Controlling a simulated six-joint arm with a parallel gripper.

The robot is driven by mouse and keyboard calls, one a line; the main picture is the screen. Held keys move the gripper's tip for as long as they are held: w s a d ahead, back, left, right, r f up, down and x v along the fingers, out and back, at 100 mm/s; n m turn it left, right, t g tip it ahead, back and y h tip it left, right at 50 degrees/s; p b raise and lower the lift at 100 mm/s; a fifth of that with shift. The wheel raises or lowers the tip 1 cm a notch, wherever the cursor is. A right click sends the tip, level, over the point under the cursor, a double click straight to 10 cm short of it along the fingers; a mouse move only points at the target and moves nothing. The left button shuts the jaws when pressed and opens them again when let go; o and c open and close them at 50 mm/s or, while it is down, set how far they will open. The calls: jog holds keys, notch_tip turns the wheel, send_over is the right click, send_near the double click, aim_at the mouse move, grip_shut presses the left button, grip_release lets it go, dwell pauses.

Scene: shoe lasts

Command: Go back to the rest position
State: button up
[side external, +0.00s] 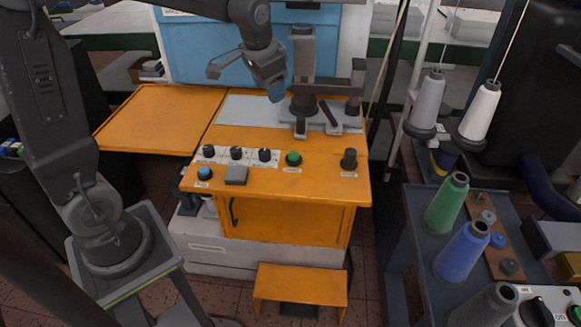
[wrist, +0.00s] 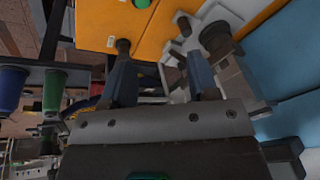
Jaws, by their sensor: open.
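My gripper (side external: 276,92) hangs above the back of the orange machine table, just left of the grey clamp post (side external: 303,65). In the wrist view, the two blue-grey fingers of my gripper (wrist: 158,52) are spread apart. I see nothing held between them. The clamp fixture (wrist: 232,75) lies beyond the right finger in that view. I cannot tell the exact gap between my gripper and the fixture. I cannot make out a shoe last in either view.
The orange table (side external: 160,118) has knobs and a green button (side external: 293,158) along its front. A blue panel (side external: 205,50) stands behind. At right, a cart holds green (side external: 446,205) and blue (side external: 462,250) thread cones. An orange step (side external: 300,284) stands in front.

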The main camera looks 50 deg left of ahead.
jog(key=s+d+r+t, duration=0.1)
jog(key=s+d, duration=0.2)
jog(key=s, duration=0.3)
jog(key=s+d+n+h, duration=0.1)
jog(key=s+d, duration=0.2)
jog(key=s, duration=0.4)
jog(key=s+d+r+t, duration=0.1)
jog(key=s+d, duration=0.3)
jog(key=s, duration=0.3)
jog(key=shift+r+t, duration=0.3)
jog(key=shift+r, duration=0.05)
jog(key=shift+w, duration=0.1)
